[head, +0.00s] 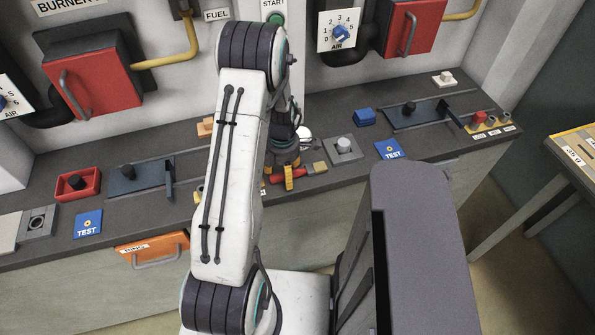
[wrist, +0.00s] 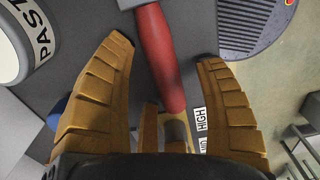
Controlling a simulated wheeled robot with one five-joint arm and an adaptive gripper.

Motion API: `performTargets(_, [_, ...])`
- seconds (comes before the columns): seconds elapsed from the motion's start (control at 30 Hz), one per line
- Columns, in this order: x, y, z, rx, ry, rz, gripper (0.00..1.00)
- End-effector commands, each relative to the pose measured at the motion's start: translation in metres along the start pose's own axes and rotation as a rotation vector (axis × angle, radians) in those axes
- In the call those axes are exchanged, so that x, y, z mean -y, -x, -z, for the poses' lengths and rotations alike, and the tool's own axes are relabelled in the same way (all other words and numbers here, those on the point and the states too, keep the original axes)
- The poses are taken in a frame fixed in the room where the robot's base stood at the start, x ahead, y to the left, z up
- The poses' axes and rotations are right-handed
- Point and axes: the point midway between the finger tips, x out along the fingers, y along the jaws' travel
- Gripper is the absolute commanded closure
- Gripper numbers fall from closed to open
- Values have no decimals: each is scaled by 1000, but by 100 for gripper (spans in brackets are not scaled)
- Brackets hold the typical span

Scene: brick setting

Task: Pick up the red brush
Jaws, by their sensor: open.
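The red brush lies on the dark bench top just past the end of my arm; in the head view its red handle (head: 294,174) shows, with a tan end to the right. In the wrist view its red handle (wrist: 160,55) runs down between the two orange fingers of my gripper (wrist: 165,65). My gripper is open, with a gap visible on both sides of the handle. In the head view my gripper (head: 283,166) points down at the brush and is partly hidden behind my arm. I cannot tell whether a finger touches it.
A white jar marked PAST (wrist: 18,40) stands close by at the left in the wrist view. A grey block with a round knob (head: 345,149) sits right of the brush. Blue TEST plates (head: 389,149) lie on the bench. An orange drawer (head: 152,247) is in the bench front.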

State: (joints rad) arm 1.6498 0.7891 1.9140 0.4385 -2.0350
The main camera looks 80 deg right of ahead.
Motion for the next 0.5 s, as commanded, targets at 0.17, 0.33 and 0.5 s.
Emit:
performTargets(0.17, [0,0,0,0,0,0,35])
performTargets(0.33, [0,0,0,0,0,0,44])
performTargets(0.5, [0,0,0,0,0,0,59])
